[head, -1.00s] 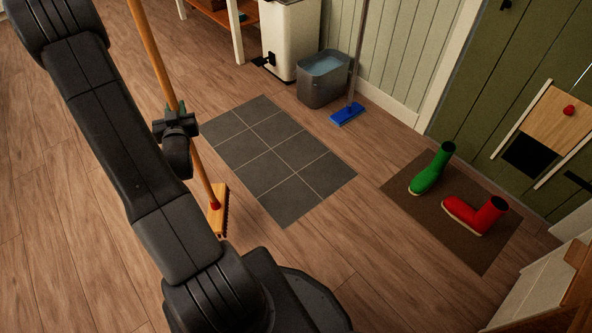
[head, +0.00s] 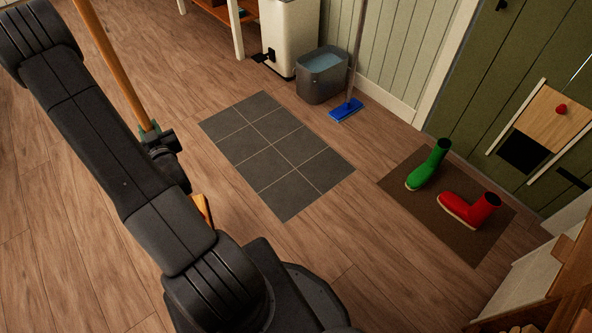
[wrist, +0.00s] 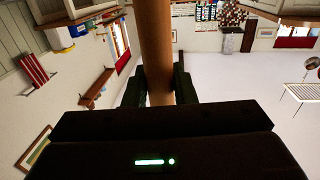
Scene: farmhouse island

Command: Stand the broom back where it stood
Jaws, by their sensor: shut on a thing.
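The broom (head: 109,62) has a long orange-brown wooden handle, tilted, with its top beyond the upper edge of the head view. My gripper (head: 152,136) is shut around the handle. In the wrist view the handle (wrist: 157,50) stands between the two dark fingers of my gripper (wrist: 159,88). Only a small piece of the broom's wooden head (head: 203,210) shows beside my arm; the rest is hidden behind it, so I cannot tell whether it touches the floor.
A grey tiled patch (head: 277,155) lies in the floor's middle. A blue mop (head: 346,111) leans beside a grey bucket (head: 322,76) and a white bin (head: 290,38). A green boot (head: 428,166) and red boot (head: 470,209) rest on a brown mat (head: 420,205). Wooden floor on the left is clear.

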